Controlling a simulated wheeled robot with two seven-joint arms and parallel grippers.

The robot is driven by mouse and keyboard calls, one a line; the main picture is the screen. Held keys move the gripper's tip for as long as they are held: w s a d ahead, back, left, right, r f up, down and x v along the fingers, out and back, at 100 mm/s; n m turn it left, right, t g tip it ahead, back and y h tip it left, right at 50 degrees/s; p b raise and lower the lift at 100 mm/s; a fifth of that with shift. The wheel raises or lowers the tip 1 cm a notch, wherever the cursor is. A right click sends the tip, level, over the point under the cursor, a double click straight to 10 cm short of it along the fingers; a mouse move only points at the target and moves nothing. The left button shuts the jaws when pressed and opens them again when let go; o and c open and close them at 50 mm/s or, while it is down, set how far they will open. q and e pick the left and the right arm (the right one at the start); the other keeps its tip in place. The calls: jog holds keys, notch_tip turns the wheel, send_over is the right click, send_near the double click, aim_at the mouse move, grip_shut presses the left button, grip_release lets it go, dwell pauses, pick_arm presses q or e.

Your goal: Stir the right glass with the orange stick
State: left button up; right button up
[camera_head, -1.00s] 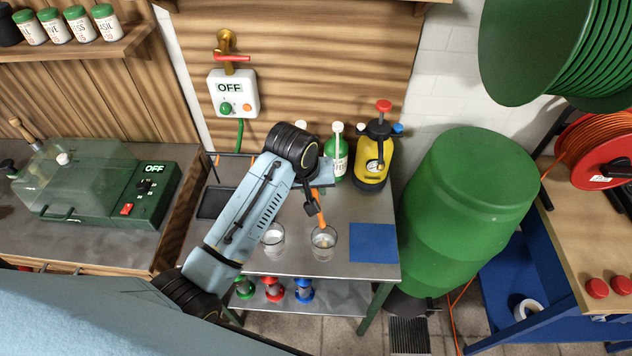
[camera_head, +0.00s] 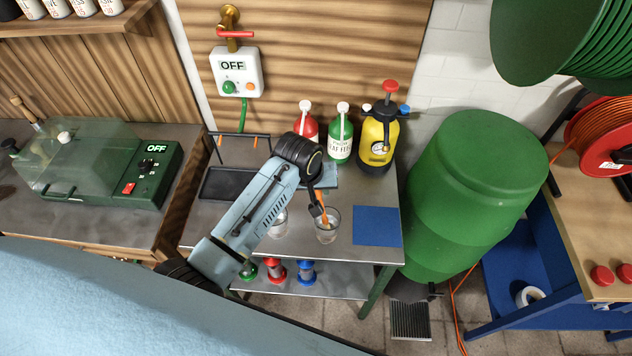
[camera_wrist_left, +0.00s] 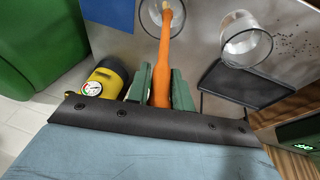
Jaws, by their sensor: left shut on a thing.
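My left gripper (camera_head: 318,207) is shut on the orange stick (camera_head: 323,213), just above the right glass (camera_head: 328,233). The stick slants down, and its lower end shows within the outline of that clear glass. In the left wrist view the orange stick (camera_wrist_left: 163,62) stands between the green fingers of my left gripper (camera_wrist_left: 161,88), its far end inside the right glass (camera_wrist_left: 150,13). The left glass (camera_head: 279,228), partly behind my arm, also shows in the left wrist view (camera_wrist_left: 243,45), beside the stick. My right gripper is out of view.
A blue mat (camera_head: 376,226) lies right of the glasses on the metal table (camera_head: 340,258). Behind stand a red bottle (camera_head: 307,126), a green bottle (camera_head: 340,145) and a yellow sprayer (camera_head: 377,145). A black tray (camera_head: 222,184) lies left. A green barrel (camera_head: 465,190) stands right.

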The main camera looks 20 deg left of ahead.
pick_arm(q)
jog(key=shift+s+d+f+b, duration=0.1)
jog(key=shift+d+f+b, duration=0.1)
jog(key=shift+f, duration=0.45)
jog(key=shift+w+d+f+b, duration=0.1)
jog(key=shift+f+b, duration=0.15)
jog(key=shift+f, duration=0.35)
jog(key=shift+s+d+f+b, duration=0.1)
jog(key=shift+f+b, duration=0.1)
jog(key=shift+f, duration=0.45)
